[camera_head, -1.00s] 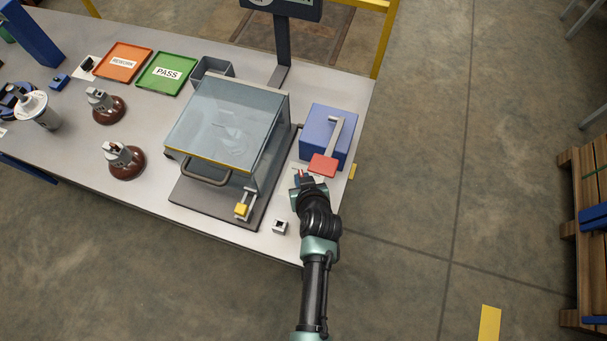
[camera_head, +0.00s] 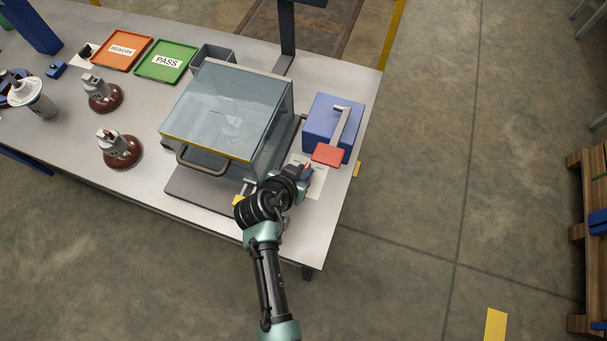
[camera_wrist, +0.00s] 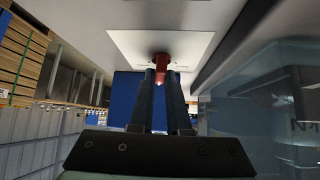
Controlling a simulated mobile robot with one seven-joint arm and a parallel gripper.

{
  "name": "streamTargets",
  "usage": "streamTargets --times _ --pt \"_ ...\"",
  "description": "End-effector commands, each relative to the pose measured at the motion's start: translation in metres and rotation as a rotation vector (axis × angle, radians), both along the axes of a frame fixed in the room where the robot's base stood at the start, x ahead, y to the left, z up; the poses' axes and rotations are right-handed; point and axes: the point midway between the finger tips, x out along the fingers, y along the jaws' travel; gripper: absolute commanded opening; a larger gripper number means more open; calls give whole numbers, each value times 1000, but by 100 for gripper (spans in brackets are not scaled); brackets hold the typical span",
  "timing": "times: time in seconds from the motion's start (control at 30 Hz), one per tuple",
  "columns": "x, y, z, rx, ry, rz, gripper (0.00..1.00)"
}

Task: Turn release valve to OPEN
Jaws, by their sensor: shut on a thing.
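The release valve appears to be the small red handle (camera_head: 307,167) by a white printed card (camera_head: 317,187) on the bench, in front of the blue box. In the wrist view the red handle (camera_wrist: 161,63) shows between the fingertips, against the white card (camera_wrist: 185,45). My gripper (camera_head: 304,173) is shut on this handle, coming from the lower left in the head view. The gripper also shows in the wrist view (camera_wrist: 161,80). The valve's base is mostly hidden by the fingers, and the card's text is too small to read.
A blue box (camera_head: 322,116) with a grey lever and red paddle (camera_head: 327,154) stands just behind. A clear-lidded chamber (camera_head: 225,110) stands close to the left of my wrist. My arm partly covers a yellow-tipped latch (camera_head: 238,199).

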Motion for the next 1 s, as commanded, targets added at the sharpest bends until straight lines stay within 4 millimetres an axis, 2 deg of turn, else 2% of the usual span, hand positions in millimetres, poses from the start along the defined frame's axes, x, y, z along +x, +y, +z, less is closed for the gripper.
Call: streamTargets --times 0.03,0.3,0.83,0.87,1.0 --pt "0 2 -5 1 0 -22 0" --pt "0 3 -3 2 3 -119 0" --pt "-1 2 -2 4 7 -144 0" --pt "-1 2 -2 4 7 -144 17" --pt "-1 2 -2 3 6 -143 42"
